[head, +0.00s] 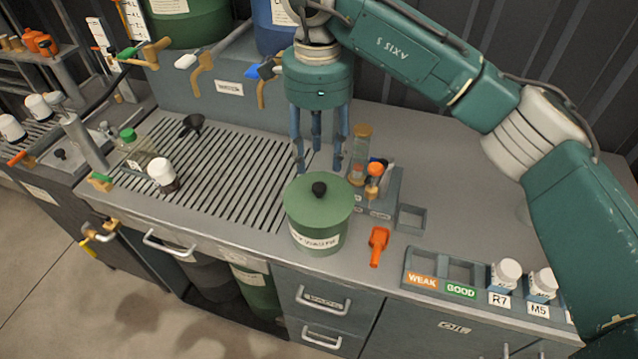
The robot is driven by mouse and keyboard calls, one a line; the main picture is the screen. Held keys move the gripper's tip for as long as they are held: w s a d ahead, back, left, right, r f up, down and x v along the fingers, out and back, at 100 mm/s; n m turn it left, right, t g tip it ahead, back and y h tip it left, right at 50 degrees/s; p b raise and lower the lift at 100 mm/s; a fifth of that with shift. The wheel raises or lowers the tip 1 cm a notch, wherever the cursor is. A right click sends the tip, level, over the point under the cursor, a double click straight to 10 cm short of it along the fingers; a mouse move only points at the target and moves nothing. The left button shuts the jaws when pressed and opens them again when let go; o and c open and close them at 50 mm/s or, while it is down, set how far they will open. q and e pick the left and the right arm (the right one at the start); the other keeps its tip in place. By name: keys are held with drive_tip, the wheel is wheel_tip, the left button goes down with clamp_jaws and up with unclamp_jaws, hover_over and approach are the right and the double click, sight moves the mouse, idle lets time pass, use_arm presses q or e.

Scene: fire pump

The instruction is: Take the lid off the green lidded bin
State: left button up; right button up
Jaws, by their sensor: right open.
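The green lidded bin (318,230) stands upright on the grey worktop near its front edge, with a pale label on its front. Its green lid (330,208) is on top, with a black knob (319,189) in the middle. My right gripper (320,165) hangs from the arm that comes in from the upper right. Its blue-grey fingers point down, apart and empty, above and behind the lid in the picture. I cannot tell whether any finger touches the lid. My left gripper is not in view.
A rack with small bottles (374,190) stands right behind the bin. An orange object (378,246) lies to its right. A slotted tray (455,275) labelled WEAK and GOOD is at the front right, beside white-capped bottles (506,274). A slatted drain (225,170) lies left, holding a white-capped bottle (162,174).

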sight(319, 186)
drive_tip(key=f, duration=0.1)
drive_tip(key=s+f+p, duration=0.1)
drive_tip(key=f, duration=0.1)
drive_tip(key=shift+s+f, duration=0.1)
drive_tip(key=shift+f, duration=0.25)
drive_tip(key=shift+w+f+p, duration=0.2)
drive_tip(key=shift+f+p, duration=0.2)
wheel_tip(319, 186, down, 4)
drive_tip(key=shift+w+d+r+p, duration=0.1)
drive_tip(key=shift+r+p, duration=0.15)
drive_tip(key=shift+p, duration=0.8)
drive_tip(key=shift+f, duration=0.5)
drive_tip(key=shift+c, duration=0.3)
drive_tip(key=c, duration=0.8)
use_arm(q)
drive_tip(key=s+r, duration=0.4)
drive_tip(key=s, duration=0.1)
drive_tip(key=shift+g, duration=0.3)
use_arm(e)
clamp_jaws()
